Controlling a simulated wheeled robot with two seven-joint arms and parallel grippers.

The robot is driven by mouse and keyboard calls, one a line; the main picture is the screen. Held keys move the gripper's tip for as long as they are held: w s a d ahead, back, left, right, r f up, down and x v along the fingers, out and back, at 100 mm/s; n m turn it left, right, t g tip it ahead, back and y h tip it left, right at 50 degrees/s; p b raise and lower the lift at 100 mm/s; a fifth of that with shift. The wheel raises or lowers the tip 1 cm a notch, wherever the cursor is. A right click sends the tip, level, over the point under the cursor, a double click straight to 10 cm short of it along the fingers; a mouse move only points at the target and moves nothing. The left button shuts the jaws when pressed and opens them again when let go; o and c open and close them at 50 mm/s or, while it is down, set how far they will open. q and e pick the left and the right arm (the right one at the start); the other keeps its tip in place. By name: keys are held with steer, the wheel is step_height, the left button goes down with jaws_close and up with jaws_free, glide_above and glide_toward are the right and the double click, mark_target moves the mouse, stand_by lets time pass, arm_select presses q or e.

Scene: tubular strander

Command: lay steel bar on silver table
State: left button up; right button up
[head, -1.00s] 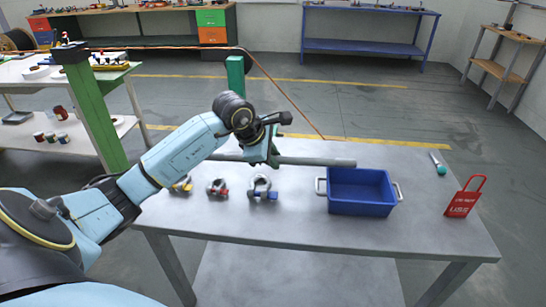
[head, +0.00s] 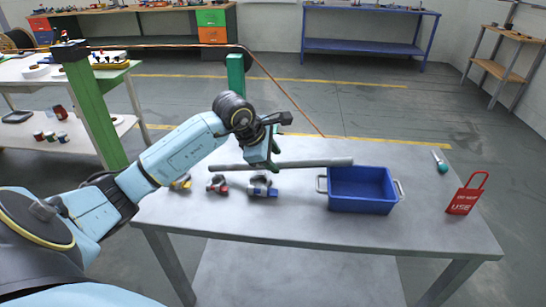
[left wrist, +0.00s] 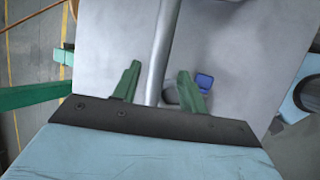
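The steel bar (head: 315,163) is a long grey rod lying roughly left to right over the back part of the silver table (head: 300,222). Its right end overlaps the blue bin's back rim in the head view; I cannot tell whether it touches the bin or the table. My right gripper is out of view.
A blue bin (head: 360,190) stands right of centre on the table. Several shackles, one with a blue pin (head: 262,187), lie in front of the bar. A red tag (head: 465,196) and a teal-handled tool (head: 440,163) are at the right. The table's front is clear.

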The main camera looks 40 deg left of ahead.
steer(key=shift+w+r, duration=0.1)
arm_select(q)
steer(key=shift+r+p, duration=0.65)
steer(key=v, duration=1.2)
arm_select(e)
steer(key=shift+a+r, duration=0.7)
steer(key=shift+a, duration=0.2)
arm_select(q)
steer(key=shift+a+f, duration=0.1)
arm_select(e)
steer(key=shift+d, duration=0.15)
